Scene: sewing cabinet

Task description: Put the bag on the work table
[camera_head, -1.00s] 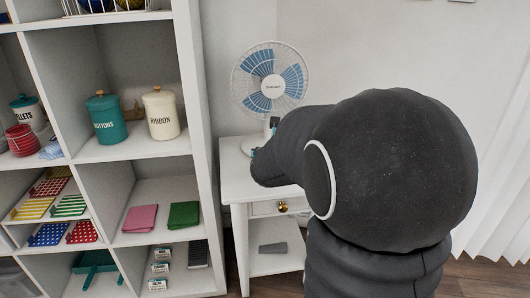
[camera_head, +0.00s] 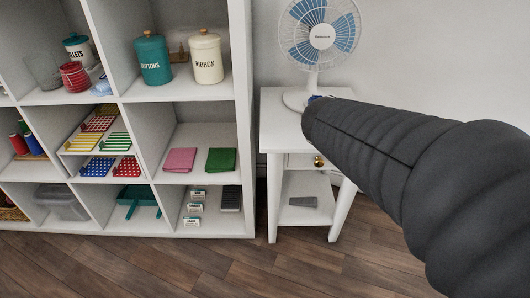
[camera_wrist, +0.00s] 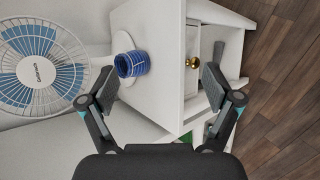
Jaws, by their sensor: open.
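I cannot make out a bag or a work table for certain in either view. My gripper (camera_wrist: 158,76) is open in the wrist view, its two black fingers spread wide with nothing between them. It faces a small white side table (camera_wrist: 157,25); this table also stands right of the shelf in the head view (camera_head: 275,112). A blue ringed roll-like item (camera_wrist: 131,65) sits on the tabletop near the left finger. In the head view my dark sleeved arm reaches from the right to the table and hides the gripper.
A white fan (camera_head: 319,37) stands on the side table. The table has a gold knob (camera_head: 319,161) and a lower shelf with a grey item (camera_head: 303,201). A white cube shelf (camera_head: 243,130) holds canisters, folded cloths and trays. Wooden floor (camera_head: 190,262) in front is clear.

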